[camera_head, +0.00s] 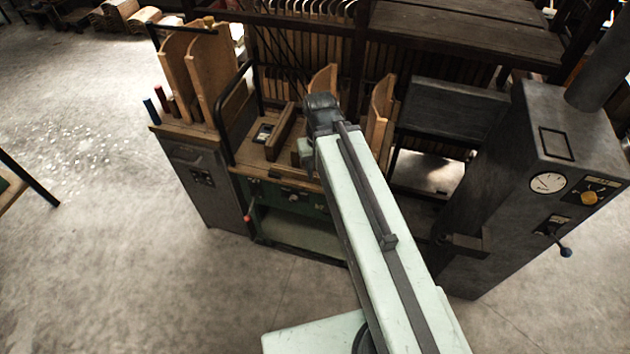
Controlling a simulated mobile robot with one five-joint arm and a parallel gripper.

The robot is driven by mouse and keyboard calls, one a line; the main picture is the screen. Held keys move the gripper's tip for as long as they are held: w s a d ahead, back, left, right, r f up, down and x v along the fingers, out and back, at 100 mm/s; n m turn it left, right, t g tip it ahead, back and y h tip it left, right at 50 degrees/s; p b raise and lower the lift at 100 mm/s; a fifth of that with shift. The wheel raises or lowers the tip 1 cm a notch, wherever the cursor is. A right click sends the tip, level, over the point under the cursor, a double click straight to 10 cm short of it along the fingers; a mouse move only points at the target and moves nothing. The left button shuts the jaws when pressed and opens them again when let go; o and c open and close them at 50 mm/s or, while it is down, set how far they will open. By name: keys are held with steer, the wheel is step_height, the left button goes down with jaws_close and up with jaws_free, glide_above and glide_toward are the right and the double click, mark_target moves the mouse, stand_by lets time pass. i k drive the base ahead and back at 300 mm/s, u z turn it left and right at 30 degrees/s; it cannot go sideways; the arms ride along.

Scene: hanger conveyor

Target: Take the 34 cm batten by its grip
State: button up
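A dark brown wooden bar (281,131) lies on the bench top (246,152), just left of the far end of my arm. It may be the batten, but no length mark or grip can be made out on it. My pale green arm reaches from the lower right up over the bench and ends in a dark joint. My gripper's fingers do not show; they are hidden behind or below that joint. The arm also hides part of the bench to the right of the bar.
Tall curved wooden panels (212,75) stand on the bench's left, beside small coloured handles (157,106). A black tubular rail (229,118) borders the bench. A dark machine cabinet (545,165) with a gauge stands right. Dark racks (460,30) close off the back.

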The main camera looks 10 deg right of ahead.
mark_target(297, 175)
steer(key=u, duration=0.4)
steer(key=k, duration=1.3)
steer(key=u, duration=0.4)
steer(key=i, duration=1.55)
steer(key=u, duration=0.6)
